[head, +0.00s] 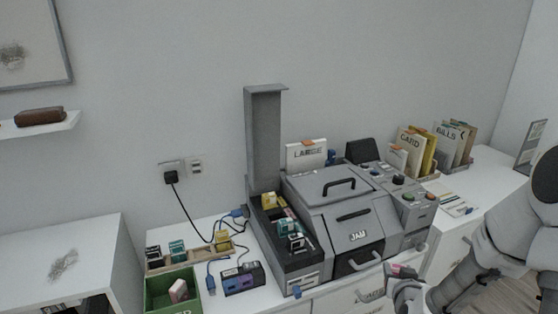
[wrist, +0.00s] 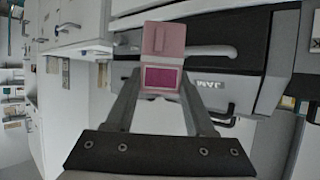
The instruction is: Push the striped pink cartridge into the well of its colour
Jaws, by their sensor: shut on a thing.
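My gripper (head: 398,284) is shut on a pink cartridge (head: 404,270), in front of the machine's right side and above the desk's front edge. In the wrist view the cartridge (wrist: 163,43) sits between the two fingertips, pale pink with a magenta patch facing the camera. A yellow cartridge (head: 269,201), a teal one (head: 286,226) and a white-and-black one (head: 297,243) show in the bay.
A green bin (head: 157,303) at the lower left holds a pale pink block (head: 179,291). Behind it a wooden tray (head: 205,255) holds several cartridges. Card files (head: 436,148) stand at the right.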

